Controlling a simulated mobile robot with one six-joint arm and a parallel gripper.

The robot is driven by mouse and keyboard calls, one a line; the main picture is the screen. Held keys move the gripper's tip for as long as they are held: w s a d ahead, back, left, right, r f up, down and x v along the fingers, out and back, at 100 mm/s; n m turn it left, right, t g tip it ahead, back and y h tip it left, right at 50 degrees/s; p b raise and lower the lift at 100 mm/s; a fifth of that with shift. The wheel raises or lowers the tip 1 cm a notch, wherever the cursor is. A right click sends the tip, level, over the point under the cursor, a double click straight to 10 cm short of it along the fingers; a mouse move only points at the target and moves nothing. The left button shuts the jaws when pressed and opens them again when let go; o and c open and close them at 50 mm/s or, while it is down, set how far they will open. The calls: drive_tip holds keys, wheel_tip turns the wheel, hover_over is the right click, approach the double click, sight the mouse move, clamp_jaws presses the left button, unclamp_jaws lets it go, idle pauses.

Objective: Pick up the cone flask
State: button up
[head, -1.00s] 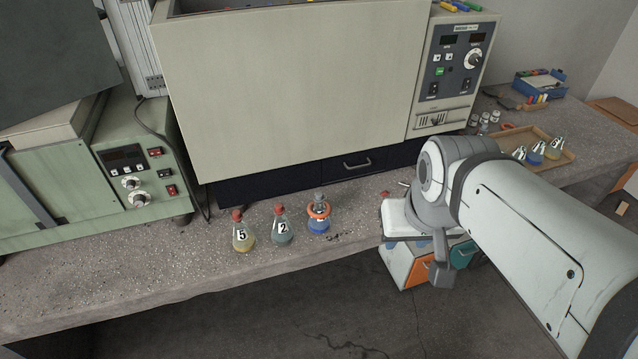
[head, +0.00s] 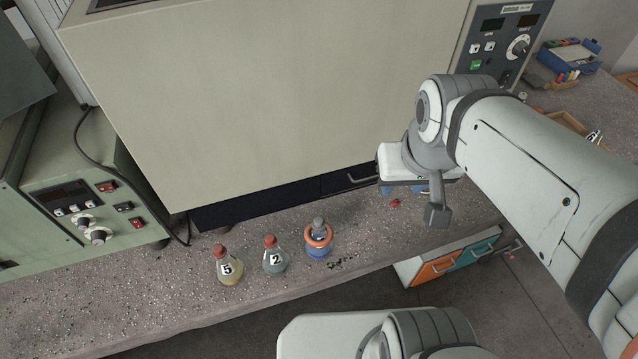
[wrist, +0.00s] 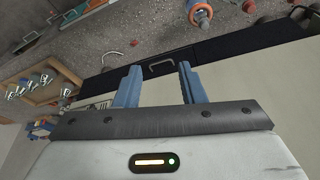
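Three cone flasks stand upright in a row on the bench: a yellow one marked 5 (head: 229,270), a grey-green one marked 2 (head: 275,261), and a blue one with an orange ring and grey stopper (head: 319,246). The blue flask also shows at the top of the wrist view (wrist: 200,14), with a red stopper beside it at the edge. My gripper (wrist: 160,70) has two blue fingers spread apart with nothing between them. It is right of the flasks and apart from them; in the head view its fingers are mostly hidden.
A large beige oven (head: 270,90) rises behind the flasks, and a green unit (head: 80,200) stands left. A wooden tray (wrist: 72,75) holds several flasks at the far right. A small red piece (head: 395,203) and dark crumbs (head: 342,263) lie on the bench. The bench's front edge is close.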

drive_tip(key=shift+s, duration=0.15)
drive_tip(key=shift+o, duration=0.8)
drive_tip(key=shift+a, duration=0.15)
drive_tip(key=o, duration=0.3)
drive_tip(key=w+a+f+n+g+b, duration=0.1)
drive_tip(key=w+a+f+n+b, duration=0.1)
drive_tip(key=f, duration=0.4)
drive_tip(key=w+a+f+n+g+b, duration=0.1)
drive_tip(key=w+a+f+n+b, duration=0.1)
drive_tip(key=w+f, duration=0.4)
drive_tip(key=w+a+n, duration=0.1)
drive_tip(key=a, duration=0.1)
drive_tip(key=shift+a+f, duration=0.35)
drive_tip(key=n+g+b, duration=0.1)
drive_tip(key=n+b, duration=0.2)
drive_tip(key=n, duration=0.1)
approach(319, 220)
wheel_tip(319, 220, down, 5)
drive_tip(key=shift+a+f, duration=0.1)
drive_tip(key=shift+w+f+p, duration=0.2)
drive_tip(key=shift+f+p, duration=0.5)
drive_tip(key=shift+f, duration=3.1)
